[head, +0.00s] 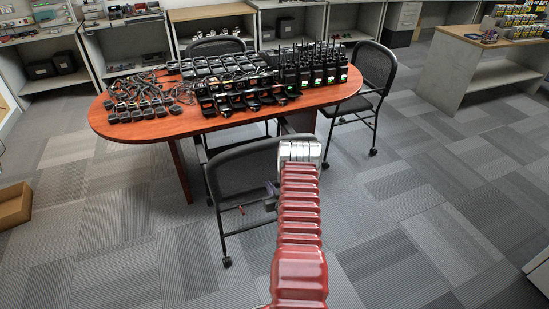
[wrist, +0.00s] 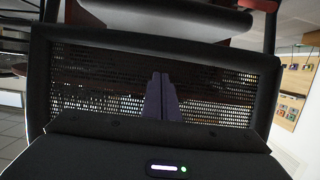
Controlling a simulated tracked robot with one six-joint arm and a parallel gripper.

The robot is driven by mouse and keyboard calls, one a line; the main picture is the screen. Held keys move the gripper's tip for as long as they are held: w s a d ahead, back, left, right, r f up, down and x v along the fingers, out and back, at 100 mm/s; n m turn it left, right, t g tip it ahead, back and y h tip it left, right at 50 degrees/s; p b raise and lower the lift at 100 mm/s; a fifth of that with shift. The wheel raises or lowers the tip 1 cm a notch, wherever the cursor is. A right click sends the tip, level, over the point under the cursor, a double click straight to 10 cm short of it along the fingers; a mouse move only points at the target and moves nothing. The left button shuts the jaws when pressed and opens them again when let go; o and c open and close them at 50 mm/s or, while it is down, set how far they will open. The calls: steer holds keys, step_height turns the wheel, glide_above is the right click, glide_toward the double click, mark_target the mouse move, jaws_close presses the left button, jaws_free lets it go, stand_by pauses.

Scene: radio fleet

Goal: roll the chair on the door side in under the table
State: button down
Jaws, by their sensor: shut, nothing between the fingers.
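The near chair (head: 243,171), black with a mesh back and casters, stands at the front edge of the oval red-brown table (head: 150,130). Its back is toward me and outside the table edge. Its mesh back (wrist: 95,85) fills much of the wrist view. My gripper (wrist: 163,78) is shut and empty, its fingers in front of that mesh; I cannot tell if they touch it. My red arm hides the right part of this chair in the head view. Another chair (head: 374,68) stands at the table's right end, and one (head: 217,46) behind it. No door shows.
Radios and cables cover much of the tabletop. Shelving (head: 125,45) lines the back wall. A counter (head: 460,70) stands at the right. A cardboard box (head: 14,205) lies on the floor at the left. The carpet in front and to the right is clear.

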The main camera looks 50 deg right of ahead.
mark_target(266, 179)
steer(key=shift+w+d, duration=0.4)
steer(key=shift+w, duration=0.25)
steer(key=shift+w+d, duration=0.35)
steer(key=shift+w, duration=0.35)
steer(key=shift+w+d, duration=0.4)
steer(key=shift+w, duration=0.25)
steer(key=shift+w+d, duration=0.1)
steer(key=w+d, duration=0.3)
steer(key=w, duration=0.2)
steer(key=shift+w+d, duration=0.2)
steer(key=shift+w, duration=0.2)
steer(key=w+d, duration=0.3)
steer(key=w, duration=0.3)
steer(key=shift+d, duration=0.3)
steer(key=s, duration=0.1)
steer(key=s+a, duration=0.1)
steer(key=s, duration=0.1)
steer(key=s+a, duration=0.1)
steer(key=shift+s+a, duration=0.15)
steer(key=shift+a, duration=0.1)
stand_by(0.7)
